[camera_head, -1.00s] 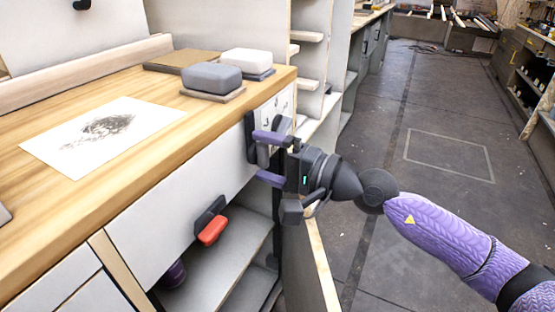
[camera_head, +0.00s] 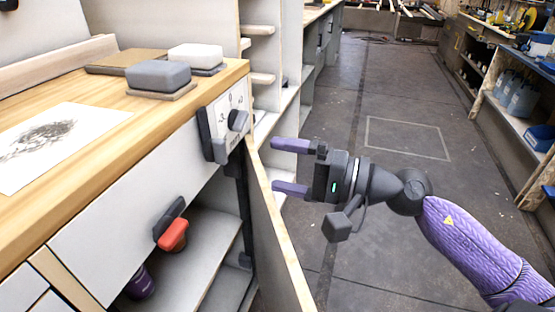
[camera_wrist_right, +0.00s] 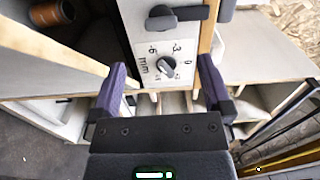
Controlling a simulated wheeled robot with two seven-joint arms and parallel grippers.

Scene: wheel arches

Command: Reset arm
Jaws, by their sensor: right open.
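My right gripper (camera_head: 276,166) is open and empty, in the air to the right of the workbench's end. Its two purple fingers point left toward the bench. It shows in the right wrist view (camera_wrist_right: 162,72) with the fingers spread wide. A dark knob (camera_head: 238,120) sits on a white dial plate at the bench's front right corner, apart from the fingers. In the right wrist view the knob (camera_wrist_right: 166,66) has a scale with -6, -3, 0 and mm. My left gripper is not in view.
A cabinet door (camera_head: 274,235) stands open below the gripper. A red-orange handle (camera_head: 173,235) sticks out of the bench front. Grey (camera_head: 158,75) and white (camera_head: 195,56) blocks and a printed sheet (camera_head: 50,140) lie on the top. Open floor (camera_head: 400,110) lies to the right.

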